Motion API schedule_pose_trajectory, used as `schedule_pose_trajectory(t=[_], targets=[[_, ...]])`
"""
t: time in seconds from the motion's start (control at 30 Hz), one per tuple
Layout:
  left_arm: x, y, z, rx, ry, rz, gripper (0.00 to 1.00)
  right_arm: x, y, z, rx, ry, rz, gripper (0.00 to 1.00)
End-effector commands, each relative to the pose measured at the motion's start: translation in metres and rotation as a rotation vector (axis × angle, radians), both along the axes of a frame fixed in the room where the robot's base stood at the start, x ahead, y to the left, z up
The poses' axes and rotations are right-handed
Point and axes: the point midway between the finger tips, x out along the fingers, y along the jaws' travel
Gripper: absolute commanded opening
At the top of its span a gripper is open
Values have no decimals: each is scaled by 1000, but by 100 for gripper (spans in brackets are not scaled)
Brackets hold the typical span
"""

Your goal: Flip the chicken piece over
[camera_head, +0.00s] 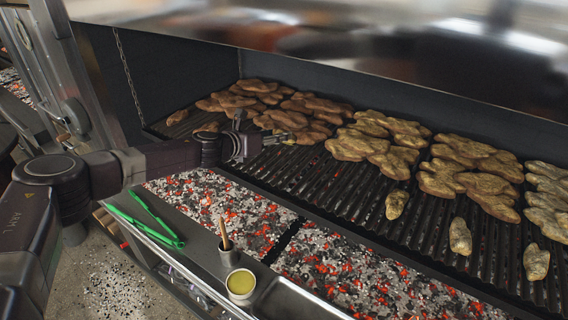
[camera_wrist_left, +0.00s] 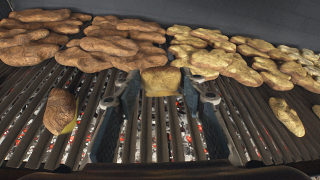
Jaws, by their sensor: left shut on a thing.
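My left gripper (camera_head: 270,138) reaches in from the left over the grill grate, its arm crossing the front ledge. In the left wrist view its two dark fingers (camera_wrist_left: 162,88) stand either side of a small yellowish-brown chicken piece (camera_wrist_left: 160,79), and it is shut on this piece. In the head view the held piece is mostly hidden by the gripper. The held piece is at or just above the bars; I cannot tell which. My right gripper is not in view.
Browned large pieces (camera_head: 310,103) lie at the back left, paler ones (camera_head: 358,145) to the right. Small pieces (camera_head: 397,204) lie along the front, with bare grate (camera_head: 340,195) between.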

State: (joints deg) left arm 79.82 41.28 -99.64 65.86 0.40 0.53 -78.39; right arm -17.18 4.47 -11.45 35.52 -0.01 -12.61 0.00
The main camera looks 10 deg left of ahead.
Motion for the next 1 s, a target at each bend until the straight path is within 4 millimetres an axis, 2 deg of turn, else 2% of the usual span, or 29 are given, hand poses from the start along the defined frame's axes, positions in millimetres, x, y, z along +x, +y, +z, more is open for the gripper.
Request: schedule_pose_trajectory(t=[0.13,0.2,0.37,0.5,0.8,0.83,0.9,1.0], targets=[[4,1,6,149,-25,-117,20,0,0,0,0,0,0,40],[6,-3,-15,155,-19,-128,20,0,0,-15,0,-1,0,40],[18,-8,-38,150,-20,-123,20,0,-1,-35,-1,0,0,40],[17,-7,-53,148,-19,-122,20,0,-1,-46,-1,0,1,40],[17,-7,-54,148,-20,-122,20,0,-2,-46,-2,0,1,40],[17,-7,-54,148,-20,-122,39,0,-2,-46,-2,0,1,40],[17,-7,-54,148,-20,-122,45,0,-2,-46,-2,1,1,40],[17,-7,-54,148,-20,-122,45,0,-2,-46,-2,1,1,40]])
